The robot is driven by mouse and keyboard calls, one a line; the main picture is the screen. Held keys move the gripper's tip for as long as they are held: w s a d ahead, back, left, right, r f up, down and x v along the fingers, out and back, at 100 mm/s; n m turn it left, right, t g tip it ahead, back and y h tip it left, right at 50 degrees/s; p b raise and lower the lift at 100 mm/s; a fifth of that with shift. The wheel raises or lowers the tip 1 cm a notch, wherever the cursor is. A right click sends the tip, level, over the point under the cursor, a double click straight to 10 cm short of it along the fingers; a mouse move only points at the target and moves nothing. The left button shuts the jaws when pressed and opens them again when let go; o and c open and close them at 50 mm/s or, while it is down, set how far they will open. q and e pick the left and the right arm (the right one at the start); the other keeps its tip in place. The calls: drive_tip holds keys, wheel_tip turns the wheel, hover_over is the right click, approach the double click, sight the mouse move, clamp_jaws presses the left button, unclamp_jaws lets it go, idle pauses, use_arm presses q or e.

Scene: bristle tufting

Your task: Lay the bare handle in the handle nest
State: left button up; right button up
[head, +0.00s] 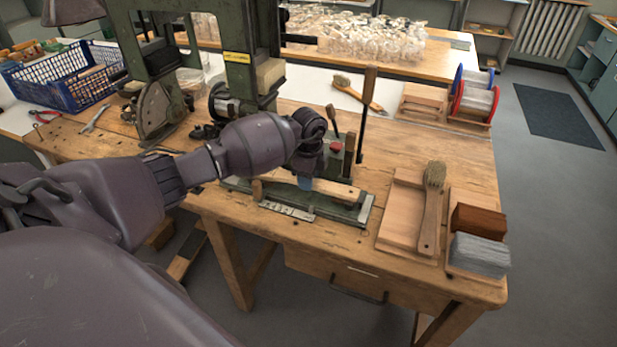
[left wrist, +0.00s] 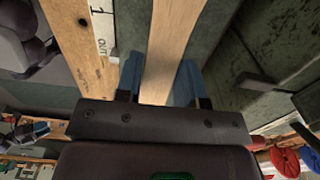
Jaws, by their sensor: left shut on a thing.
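The bare handle (head: 335,188) is a pale, flat wooden strip lying roughly level, left to right, over the green base of the tufting fixture (head: 352,214). My left gripper (head: 306,183) is shut on it near its middle, from above. In the left wrist view the handle (left wrist: 169,45) passes between the blue fingertips of the gripper (left wrist: 158,84). The nest is presumably this fixture, with wooden blocks near the handle's ends; the gripper and handle partly hide it. I cannot tell whether the handle touches the base. My right gripper is not in view.
A steel ruler (head: 287,210) lies along the fixture's front. Upright levers (head: 367,115) stand behind the handle. To the right are a wooden tray (head: 397,228) with a bristled brush (head: 432,205) and a grey bristle bundle (head: 480,254). The green machine (head: 240,50) rises behind my arm.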

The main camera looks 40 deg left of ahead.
use_arm(q)
drive_tip(key=shift+r, duration=0.1)
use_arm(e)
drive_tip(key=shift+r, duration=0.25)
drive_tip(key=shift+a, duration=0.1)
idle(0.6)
use_arm(q)
drive_tip(key=shift+f, duration=0.5)
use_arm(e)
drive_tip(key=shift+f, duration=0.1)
use_arm(q)
drive_tip(key=o, duration=1.5)
drive_tip(key=shift+c, duration=0.2)
drive_tip(key=shift+r, duration=0.1)
drive_tip(key=shift+r+p, duration=1)
drive_tip(key=shift+r, duration=0.25)
drive_tip(key=shift+r+p, duration=1.65)
drive_tip(key=shift+r, duration=0.55)
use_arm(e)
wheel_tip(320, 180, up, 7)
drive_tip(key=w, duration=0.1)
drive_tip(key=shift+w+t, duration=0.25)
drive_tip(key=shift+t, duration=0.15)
